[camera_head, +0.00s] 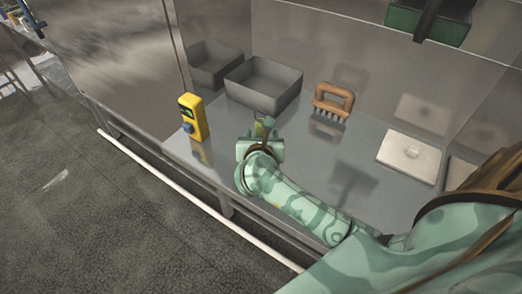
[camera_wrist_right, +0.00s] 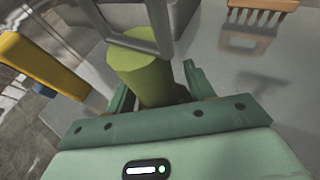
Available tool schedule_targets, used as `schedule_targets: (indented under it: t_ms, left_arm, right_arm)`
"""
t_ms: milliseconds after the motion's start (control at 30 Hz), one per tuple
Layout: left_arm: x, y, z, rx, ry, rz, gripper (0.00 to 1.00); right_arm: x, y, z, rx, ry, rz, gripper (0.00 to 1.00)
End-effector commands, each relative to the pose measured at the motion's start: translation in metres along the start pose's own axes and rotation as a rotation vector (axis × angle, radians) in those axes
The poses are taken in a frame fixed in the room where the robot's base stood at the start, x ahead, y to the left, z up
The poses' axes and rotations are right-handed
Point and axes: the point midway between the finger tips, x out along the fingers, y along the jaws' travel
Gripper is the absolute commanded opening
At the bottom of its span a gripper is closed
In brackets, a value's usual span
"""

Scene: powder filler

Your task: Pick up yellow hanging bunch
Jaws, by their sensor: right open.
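A yellow-green cylinder (camera_wrist_right: 138,72) stands between the two fingers of my right gripper (camera_wrist_right: 158,84) in the wrist view. The fingers are open, one on each side of it; I cannot tell whether either touches it. A grey angular bar crosses in front of its upper part. In the head view, my right gripper (camera_head: 262,138) is low over the metal counter, and only a small yellow-green bit of the cylinder (camera_head: 258,128) shows beyond it. I see nothing clearly hanging as a yellow bunch. My left gripper is not in view.
A yellow box with a blue knob (camera_head: 193,118) stands left of my gripper. A brown-handled brush (camera_head: 333,102) and a pale flat plate (camera_head: 410,157) are to the right. The counter (camera_head: 310,165) between is clear. A green box (camera_head: 430,20) is above.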

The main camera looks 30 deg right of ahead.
Motion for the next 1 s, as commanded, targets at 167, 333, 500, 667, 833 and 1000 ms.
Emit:
schedule_targets:
  t_ms: [167, 333, 500, 667, 833, 1000]
  left_arm:
    - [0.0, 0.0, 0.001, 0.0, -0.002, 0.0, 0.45]
    - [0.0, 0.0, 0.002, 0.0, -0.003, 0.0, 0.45]
    - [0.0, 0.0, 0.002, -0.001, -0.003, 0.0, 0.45]
    - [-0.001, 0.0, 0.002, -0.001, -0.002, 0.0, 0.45]
    - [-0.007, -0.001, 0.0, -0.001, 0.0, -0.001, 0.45]
    - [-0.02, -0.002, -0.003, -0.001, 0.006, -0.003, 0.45]
  right_arm:
    - [-0.001, 0.0, 0.0, 0.0, 0.0, 0.0, 0.25]
    - [-0.001, 0.0, -0.001, 0.0, 0.003, -0.001, 0.01]
    - [-0.001, 0.0, -0.003, 0.0, 0.006, -0.001, 0.0]
    - [-0.002, 0.0, 0.0, 0.001, 0.009, -0.001, 0.0]
    - [-0.01, 0.0, 0.02, 0.004, 0.004, 0.0, 0.0]
    - [-0.044, -0.007, 0.047, 0.006, 0.003, 0.003, 0.0]
